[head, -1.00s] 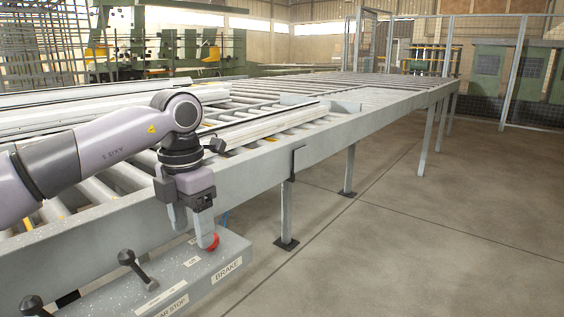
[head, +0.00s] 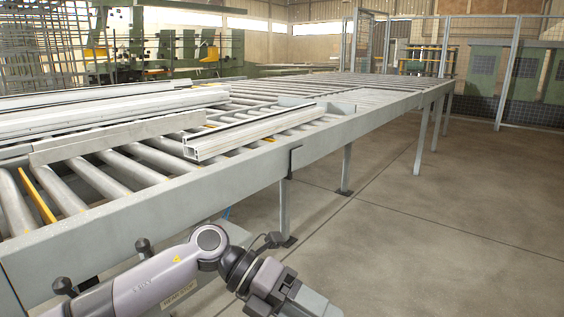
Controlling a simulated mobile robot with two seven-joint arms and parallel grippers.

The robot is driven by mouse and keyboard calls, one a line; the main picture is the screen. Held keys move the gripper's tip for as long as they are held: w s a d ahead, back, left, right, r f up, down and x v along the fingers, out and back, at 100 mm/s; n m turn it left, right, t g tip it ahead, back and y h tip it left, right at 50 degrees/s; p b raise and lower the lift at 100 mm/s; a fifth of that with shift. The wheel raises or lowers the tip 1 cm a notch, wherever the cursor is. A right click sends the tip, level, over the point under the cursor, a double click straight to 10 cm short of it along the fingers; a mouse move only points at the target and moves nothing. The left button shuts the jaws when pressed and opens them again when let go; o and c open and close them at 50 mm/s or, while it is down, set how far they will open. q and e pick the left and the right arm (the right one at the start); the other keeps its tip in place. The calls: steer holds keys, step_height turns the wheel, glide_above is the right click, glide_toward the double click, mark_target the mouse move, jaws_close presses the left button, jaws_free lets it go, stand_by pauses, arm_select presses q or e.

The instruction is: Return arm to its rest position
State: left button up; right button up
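My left arm comes in low from the left, in front of the conveyor's near side. My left gripper (head: 308,302) is at the bottom edge of the head view, over the floor side of the table and clear of its rail. Its fingertips run toward or past the picture edge, so I cannot tell whether it is open or shut. The grey control box (head: 208,287) is mostly hidden behind my arm. Two dark lever knobs (head: 143,245) show above the arm. The red button is hidden. My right gripper is not in view.
The roller table (head: 230,172) runs from near left to far right. A short white profile (head: 250,135) lies across its rollers, and long profiles (head: 100,112) lie at the left. A dark clamp bracket (head: 293,160) hangs on the front rail. The floor (head: 430,230) at right is clear.

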arm_select(q)
step_height(320, 180, up, 3)
steer(key=s+d+n+t+h+p, duration=0.1)
steer(key=s+d+n+t+h, duration=0.15)
steer(key=n+h, duration=0.35)
steer(key=w+a+f+n+t+y+p, duration=0.1)
steer(key=a+f+n+t+y, duration=0.2)
steer(key=a+n+t, duration=0.45)
steer(key=w+a+f+n+t+y+p, duration=0.15)
steer(key=f+n+t, duration=0.3)
steer(key=n, duration=0.55)
steer(key=w+a+f+n+t+y, duration=0.25)
steer(key=a+n+t+y, duration=0.2)
steer(key=n+t, duration=0.35)
steer(key=s+a+f+n+g+y+p, duration=0.1)
steer(key=s+a+f+n+g+y, duration=0.6)
steer(key=s+a+f+n, duration=0.3)
steer(key=s+a+f, duration=0.4)
steer(key=s+f, duration=0.2)
steer(key=shift+s+f, duration=0.25)
